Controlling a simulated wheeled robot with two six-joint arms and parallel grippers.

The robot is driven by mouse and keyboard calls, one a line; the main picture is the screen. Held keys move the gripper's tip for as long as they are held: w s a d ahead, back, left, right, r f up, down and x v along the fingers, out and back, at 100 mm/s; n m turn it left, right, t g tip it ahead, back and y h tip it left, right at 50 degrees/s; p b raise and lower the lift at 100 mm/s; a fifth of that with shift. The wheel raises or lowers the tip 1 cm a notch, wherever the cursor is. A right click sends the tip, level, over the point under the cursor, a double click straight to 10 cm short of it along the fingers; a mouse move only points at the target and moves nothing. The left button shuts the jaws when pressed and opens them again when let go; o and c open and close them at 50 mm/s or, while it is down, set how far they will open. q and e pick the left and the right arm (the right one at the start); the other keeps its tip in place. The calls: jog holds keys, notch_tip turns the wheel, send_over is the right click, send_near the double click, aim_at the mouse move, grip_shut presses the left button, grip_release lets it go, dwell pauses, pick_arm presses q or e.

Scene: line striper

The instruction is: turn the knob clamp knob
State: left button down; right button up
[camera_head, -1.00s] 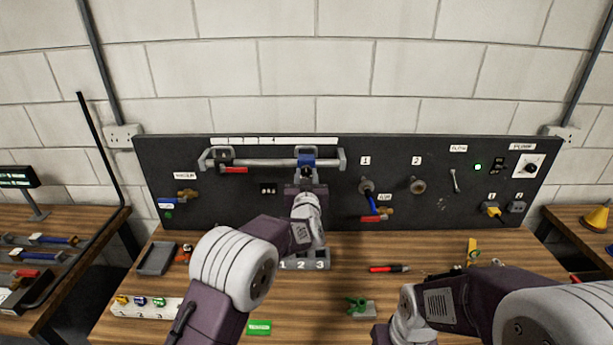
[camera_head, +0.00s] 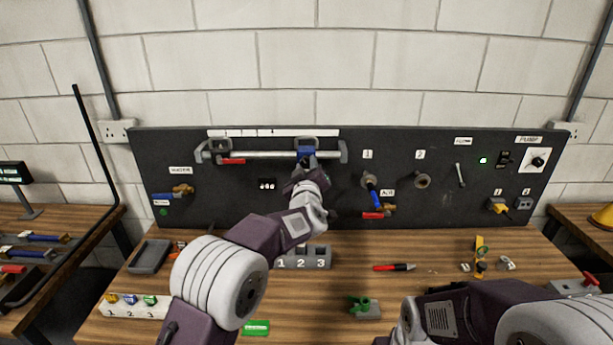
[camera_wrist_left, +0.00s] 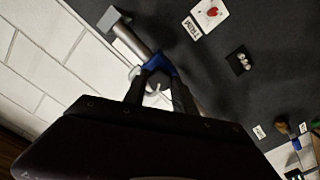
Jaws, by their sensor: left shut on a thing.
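A blue clamp (camera_head: 306,151) sits on a horizontal metal bar (camera_head: 270,155) near the top of the dark panel. The blue clamp also shows in the left wrist view (camera_wrist_left: 160,66). My left gripper (camera_head: 309,170) reaches up to the clamp from below and in front. In the left wrist view its two dark fingers (camera_wrist_left: 158,90) are shut on the clamp's small pale knob (camera_wrist_left: 157,82), which is mostly hidden between them. The wrist view is tilted against the panel. My right arm is at the lower right of the head view; its gripper does not show.
The dark panel (camera_head: 230,205) carries a red-handled clamp (camera_head: 230,160), valves with blue and red levers, and a pump dial (camera_head: 538,161). A grey numbered block (camera_head: 302,262), a red pen (camera_head: 394,267) and a green piece (camera_head: 360,304) lie on the wooden table.

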pick_arm(q)
jog(key=n+b, duration=0.3)
jog(key=n, duration=0.1)
jog(key=shift+f+n, duration=0.15)
jog(key=shift+n, duration=0.15)
jog(key=n+b, duration=0.3)
jog(key=n, duration=0.2)
jog(key=n+b, duration=0.3)
jog(key=n, duration=0.2)
jog(key=shift+n, duration=0.4)
jog(key=n+b, duration=0.1)
jog(key=n, duration=0.3)
jog(key=shift+f+n+b, duration=0.1)
jog(key=shift+n+b, duration=0.25)
jog(key=shift+n, duration=0.05)
jog(key=c, duration=1)
grip_release()
jog(key=shift+r, duration=0.2)
